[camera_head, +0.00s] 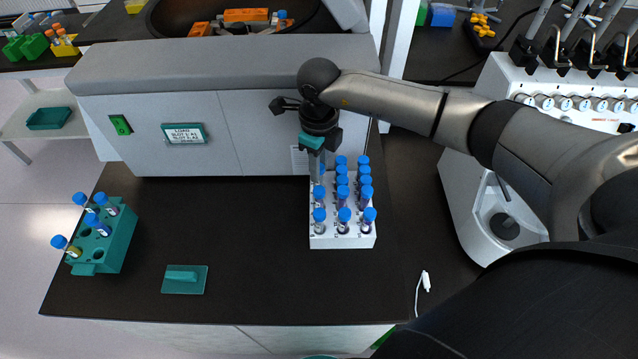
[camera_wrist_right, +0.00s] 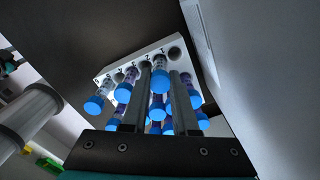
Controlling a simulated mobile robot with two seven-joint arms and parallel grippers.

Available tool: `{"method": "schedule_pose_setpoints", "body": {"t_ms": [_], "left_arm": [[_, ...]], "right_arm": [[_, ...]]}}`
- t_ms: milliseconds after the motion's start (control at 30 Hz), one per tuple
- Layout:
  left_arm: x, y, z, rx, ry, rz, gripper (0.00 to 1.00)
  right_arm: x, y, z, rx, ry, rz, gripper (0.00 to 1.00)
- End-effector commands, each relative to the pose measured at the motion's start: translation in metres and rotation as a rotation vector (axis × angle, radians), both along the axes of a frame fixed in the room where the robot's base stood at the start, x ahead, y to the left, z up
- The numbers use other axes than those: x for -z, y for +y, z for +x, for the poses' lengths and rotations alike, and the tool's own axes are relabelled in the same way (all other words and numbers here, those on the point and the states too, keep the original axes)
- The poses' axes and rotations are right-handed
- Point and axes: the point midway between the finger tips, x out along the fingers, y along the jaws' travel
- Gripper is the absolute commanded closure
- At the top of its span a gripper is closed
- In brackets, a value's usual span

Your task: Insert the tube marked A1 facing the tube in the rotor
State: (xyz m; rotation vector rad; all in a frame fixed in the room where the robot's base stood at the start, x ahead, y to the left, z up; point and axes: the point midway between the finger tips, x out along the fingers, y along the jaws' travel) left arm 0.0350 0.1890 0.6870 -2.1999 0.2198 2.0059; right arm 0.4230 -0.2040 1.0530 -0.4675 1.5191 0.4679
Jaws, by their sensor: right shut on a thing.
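A white rack (camera_head: 342,242) holds several tubes with blue caps on the black bench. My right gripper (camera_head: 318,170) points down at the rack's far left corner, shut on a blue-capped tube (camera_head: 322,169) largely hidden by the fingers. In the right wrist view, the fingers (camera_wrist_right: 162,100) stand either side of a blue-capped tube (camera_wrist_right: 160,82). I cannot tell whether its lower end is still in its hole, nor read its marking. The open rotor bowl (camera_head: 168,22) at the top has orange buckets (camera_head: 246,15) and a blue-capped tube (camera_head: 282,15). My left gripper is out of view.
The grey centrifuge front (camera_head: 255,110) rises behind the rack, with a label plate (camera_head: 185,134). A pipette stand (camera_head: 508,85) is at right. The bench middle is clear.

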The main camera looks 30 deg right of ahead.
Motion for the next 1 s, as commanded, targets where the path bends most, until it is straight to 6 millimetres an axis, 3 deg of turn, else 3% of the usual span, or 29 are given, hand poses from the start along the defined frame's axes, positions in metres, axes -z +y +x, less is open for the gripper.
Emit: {"method": "schedule_pose_setpoints", "body": {"t_ms": [267, 800, 1000], "left_arm": [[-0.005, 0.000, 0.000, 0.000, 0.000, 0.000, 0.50], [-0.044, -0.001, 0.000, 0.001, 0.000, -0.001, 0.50], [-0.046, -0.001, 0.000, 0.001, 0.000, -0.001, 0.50]], "right_arm": [[-0.007, 0.000, 0.000, 0.000, -0.001, -0.001, 1.00], [-0.059, 0.000, 0.000, -0.001, 0.000, 0.000, 1.00], [-0.062, 0.000, 0.000, 0.000, 0.001, -0.001, 1.00]]}}
